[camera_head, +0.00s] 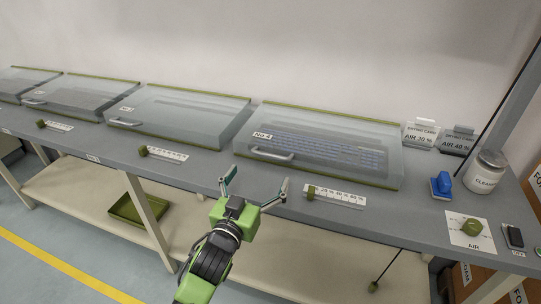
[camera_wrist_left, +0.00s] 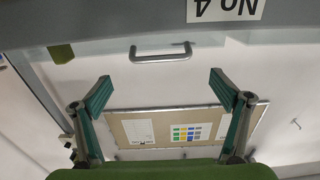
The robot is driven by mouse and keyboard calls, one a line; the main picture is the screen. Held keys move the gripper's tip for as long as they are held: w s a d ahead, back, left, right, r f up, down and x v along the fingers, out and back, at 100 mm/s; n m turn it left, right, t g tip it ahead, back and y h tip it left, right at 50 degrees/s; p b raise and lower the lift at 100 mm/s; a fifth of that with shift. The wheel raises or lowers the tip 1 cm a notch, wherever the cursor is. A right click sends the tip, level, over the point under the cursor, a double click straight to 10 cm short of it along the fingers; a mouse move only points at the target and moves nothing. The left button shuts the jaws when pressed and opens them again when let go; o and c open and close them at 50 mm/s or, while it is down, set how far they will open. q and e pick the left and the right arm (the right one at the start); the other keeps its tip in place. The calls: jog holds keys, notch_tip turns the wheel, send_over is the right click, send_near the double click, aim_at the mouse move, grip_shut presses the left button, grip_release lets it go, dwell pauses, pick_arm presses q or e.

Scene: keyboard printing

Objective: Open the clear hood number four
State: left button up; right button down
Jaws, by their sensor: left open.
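The clear hood number four (camera_head: 330,145) sits closed on the grey bench at the right of the row in the head view, with a keyboard-like panel visible under it. Its grey handle (camera_head: 272,155) is at the front left below the "No 4" label (camera_head: 262,135). My left gripper (camera_head: 256,182) is open and empty in front of the handle, apart from it. In the left wrist view the handle (camera_wrist_left: 160,53) shows beyond and between the open fingertips (camera_wrist_left: 158,88), with the upside-down label (camera_wrist_left: 225,9) above. My right gripper is in neither view.
Other clear hoods (camera_head: 185,115) stand to the left. A slider strip (camera_head: 335,196) with a green knob lies right of my gripper. A green tray (camera_head: 138,208) is on the lower shelf.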

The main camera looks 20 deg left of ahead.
aim_at(270, 157)
pick_arm(q)
jog(key=w, duration=0.9)
jog(key=shift+w+d, duration=0.2)
jog(key=shift+w, duration=0.1)
jog(key=c, duration=1.3)
jog(key=shift+p, duration=0.35)
